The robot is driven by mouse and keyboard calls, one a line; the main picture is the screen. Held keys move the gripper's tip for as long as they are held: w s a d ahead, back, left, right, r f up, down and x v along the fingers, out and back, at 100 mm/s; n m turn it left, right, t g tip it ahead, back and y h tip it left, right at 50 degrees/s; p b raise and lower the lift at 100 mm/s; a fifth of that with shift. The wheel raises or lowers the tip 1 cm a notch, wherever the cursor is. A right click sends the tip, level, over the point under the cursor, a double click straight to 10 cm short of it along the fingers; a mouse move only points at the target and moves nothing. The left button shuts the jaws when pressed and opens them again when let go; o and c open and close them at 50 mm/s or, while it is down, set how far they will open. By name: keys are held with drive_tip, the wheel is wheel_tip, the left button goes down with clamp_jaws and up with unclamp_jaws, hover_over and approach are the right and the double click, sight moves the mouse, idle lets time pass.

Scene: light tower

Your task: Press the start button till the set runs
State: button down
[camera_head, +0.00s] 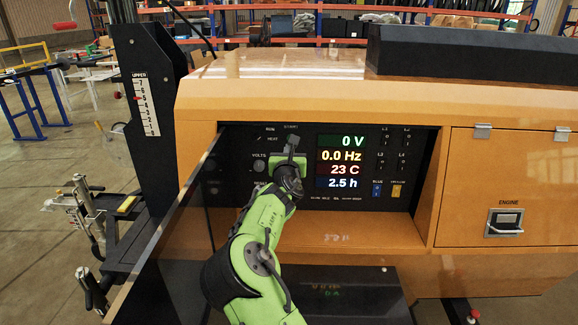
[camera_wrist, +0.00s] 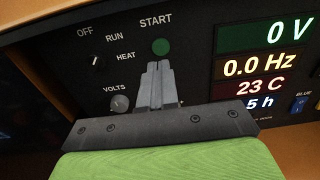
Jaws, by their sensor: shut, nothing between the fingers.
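The green round start button (camera_wrist: 161,47) sits under the label START on the black control panel (camera_head: 236,147). In the wrist view my gripper (camera_wrist: 158,66) is shut and empty, with its fingertips just below the button's lower edge. I cannot tell whether they touch it. In the head view my gripper (camera_head: 291,136) is in front of the panel's upper part and hides the button. The display (camera_head: 341,162) reads 0 V, 0.0 Hz, 23 C and 2.5 h. The OFF/RUN/HEAT selector knob (camera_wrist: 97,63) is left of the button.
The VOLTS knob (camera_wrist: 120,104) is left of my fingers. Blue (camera_head: 377,190) and yellow (camera_head: 396,191) switches are right of the display. An open dark door (camera_head: 170,235) stands left of the panel recess. The orange ledge (camera_head: 350,233) lies below the panel.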

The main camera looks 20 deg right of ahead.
drive_tip(key=v, duration=0.7)
drive_tip(key=shift+s, duration=0.4)
drive_tip(key=shift+a+r, duration=0.1)
drive_tip(key=shift+a, duration=0.05)
drive_tip(key=s+d+f+m+g+p, duration=0.25)
drive_tip(key=s+d+m+g, duration=0.35)
drive_tip(key=m, duration=0.5)
drive_tip(key=s+a+r+m+g+y+p, duration=0.1)
drive_tip(key=s+a+m, duration=0.4)
drive_tip(key=s, duration=0.7)
drive_tip(key=s+a+r+m+g+y+p, duration=0.2)
drive_tip(key=s+a+m, duration=0.3)
drive_tip(key=s+m, duration=0.3)
drive_tip(key=s+a+r+m+g+y+p, duration=0.2)
drive_tip(key=s+m, duration=0.5)
drive_tip(key=s, duration=1)
drive_tip(key=a+y+p, duration=0.1)
drive_tip(key=a+y, duration=0.1)
drive_tip(key=a, duration=0.1)
drive_tip(key=shift+a+r, duration=0.2)
drive_tip(key=shift+r, duration=0.15)
